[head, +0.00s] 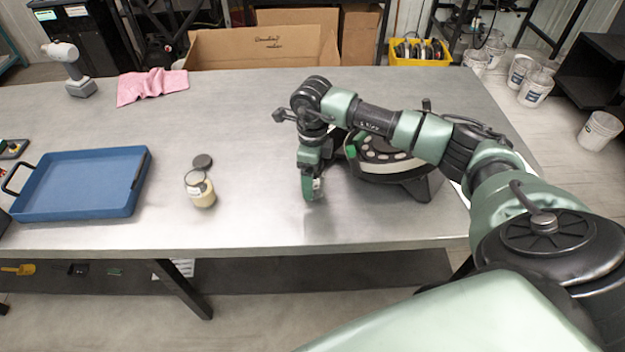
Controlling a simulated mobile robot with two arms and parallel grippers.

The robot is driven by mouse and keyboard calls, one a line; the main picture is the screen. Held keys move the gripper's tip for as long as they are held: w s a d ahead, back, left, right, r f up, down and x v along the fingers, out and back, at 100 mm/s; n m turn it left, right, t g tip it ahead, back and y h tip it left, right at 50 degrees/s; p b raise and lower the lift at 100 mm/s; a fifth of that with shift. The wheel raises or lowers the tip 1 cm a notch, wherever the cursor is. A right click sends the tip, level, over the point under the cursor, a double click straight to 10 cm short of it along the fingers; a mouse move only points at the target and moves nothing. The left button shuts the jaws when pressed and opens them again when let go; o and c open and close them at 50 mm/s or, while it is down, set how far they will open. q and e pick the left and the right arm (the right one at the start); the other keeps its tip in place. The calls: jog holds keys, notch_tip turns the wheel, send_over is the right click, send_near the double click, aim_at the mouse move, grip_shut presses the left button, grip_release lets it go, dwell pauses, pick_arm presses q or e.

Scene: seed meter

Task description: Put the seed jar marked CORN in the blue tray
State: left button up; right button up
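The blue tray (85,152) lies at the left of the metal table, empty, with dark handles at its ends. A small glass jar (203,196) with pale yellow contents stands to the right of the tray. Its label is too small to read, so I cannot tell whether it says CORN. A dark round lid or cap (202,161) shows just behind it. My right gripper (311,192) points down over the table, right of the jar and apart from it. Whether its fingers are open or shut does not show. My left gripper is out of view.
A dark round seed meter (385,165) stands partly behind my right arm. A cardboard box (260,48) stands behind the table. The table between tray and jar is clear.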

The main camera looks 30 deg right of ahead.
grip_shut()
dwell(0.3)
